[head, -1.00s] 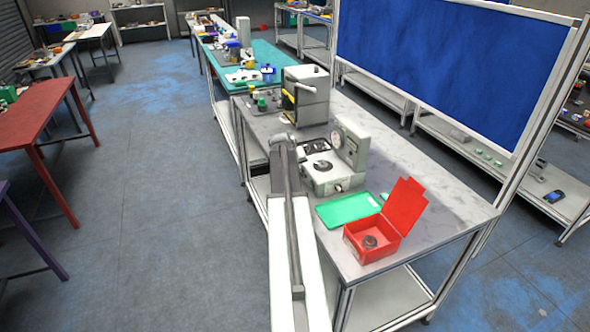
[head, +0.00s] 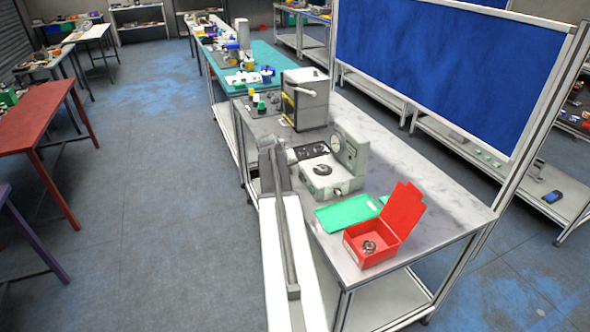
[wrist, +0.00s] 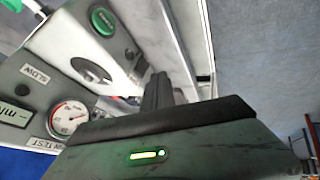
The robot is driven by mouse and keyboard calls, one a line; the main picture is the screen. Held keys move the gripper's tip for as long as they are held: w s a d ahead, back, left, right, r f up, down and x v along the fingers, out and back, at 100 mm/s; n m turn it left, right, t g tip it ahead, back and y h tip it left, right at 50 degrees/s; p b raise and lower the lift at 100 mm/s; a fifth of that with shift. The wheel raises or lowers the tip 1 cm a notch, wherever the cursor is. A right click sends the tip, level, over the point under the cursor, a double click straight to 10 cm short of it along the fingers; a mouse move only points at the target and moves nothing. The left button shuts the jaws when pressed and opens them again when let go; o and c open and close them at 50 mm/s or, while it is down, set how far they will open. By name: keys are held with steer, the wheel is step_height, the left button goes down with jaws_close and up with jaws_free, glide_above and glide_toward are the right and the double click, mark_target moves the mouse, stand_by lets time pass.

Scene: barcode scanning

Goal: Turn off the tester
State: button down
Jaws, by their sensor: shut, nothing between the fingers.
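The tester (head: 345,165) is a pale grey machine on the near bench, with an upright gauge head at its right. In the wrist view its grey panel (wrist: 38,75) fills the left side, tilted. In the head view my arm reaches to the tester's left side, and the fingertips are too small to make out.
An open red box (head: 375,262) with a small ring-like part inside stands at the bench's near end. A green tray (head: 346,212) lies between it and the tester. A grey boxy machine (head: 305,98) stands behind. Open floor (head: 150,200) lies to the left.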

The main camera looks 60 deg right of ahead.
steer(key=s+d+p+v, duration=0.1)
steer(key=p+v, duration=0.5)
steer(key=v, duration=0.3)
steer(key=shift+r+p, duration=0.35)
steer(key=shift+r, duration=0.2)
steer(key=shift+s+d, duration=0.1)
